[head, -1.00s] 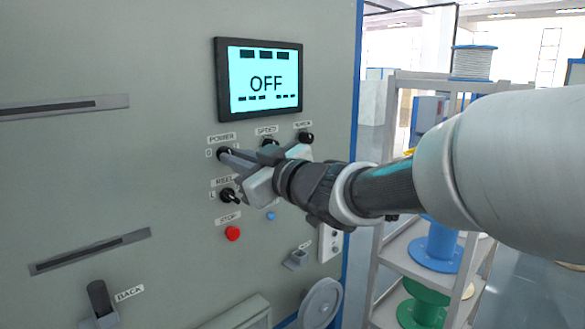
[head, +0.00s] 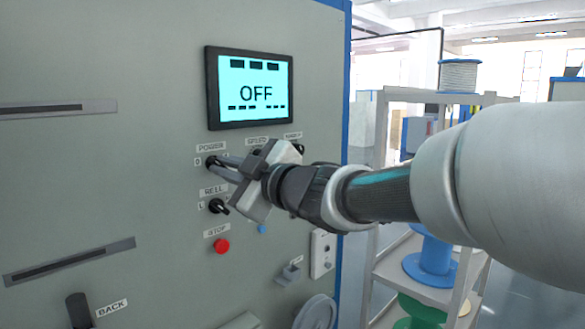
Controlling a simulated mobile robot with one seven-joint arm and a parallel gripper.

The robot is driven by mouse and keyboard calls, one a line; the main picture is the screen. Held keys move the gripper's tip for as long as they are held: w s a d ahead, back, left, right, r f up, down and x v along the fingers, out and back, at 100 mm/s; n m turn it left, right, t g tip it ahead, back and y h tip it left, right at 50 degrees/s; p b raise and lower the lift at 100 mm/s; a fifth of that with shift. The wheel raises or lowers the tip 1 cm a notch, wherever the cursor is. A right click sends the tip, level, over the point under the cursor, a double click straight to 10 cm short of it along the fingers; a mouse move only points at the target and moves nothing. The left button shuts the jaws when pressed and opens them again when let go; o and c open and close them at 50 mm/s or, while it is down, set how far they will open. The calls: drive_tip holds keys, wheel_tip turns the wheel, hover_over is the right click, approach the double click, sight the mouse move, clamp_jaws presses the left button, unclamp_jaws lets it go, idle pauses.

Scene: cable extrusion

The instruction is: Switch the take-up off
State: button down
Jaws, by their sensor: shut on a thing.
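The grey control panel (head: 110,200) carries a lit screen (head: 250,93) that reads OFF. Below the screen is the dark POWER knob (head: 210,162), with a "0" mark at its left; most of it is hidden by my fingertips. My gripper (head: 218,163) reaches in from the right and is shut on the POWER knob. The gripper body covers the area of the SPEED knob, under its label (head: 258,141).
A second black knob (head: 217,206) and a red STOP button (head: 221,245) sit below. A third upper knob (head: 298,149) is partly hidden behind my gripper. A BACK lever (head: 80,308) is at lower left. A shelf with spools (head: 430,262) stands at right.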

drive_tip(key=c, duration=1.8)
unclamp_jaws()
drive_tip(key=shift+c, duration=0.2)
drive_tip(key=shift+s+d, duration=0.1)
drive_tip(key=shift+d, duration=0.05)
drive_tip(key=p+v, duration=0.2)
drive_tip(key=v, duration=1.5)
drive_tip(key=shift+s, duration=0.1)
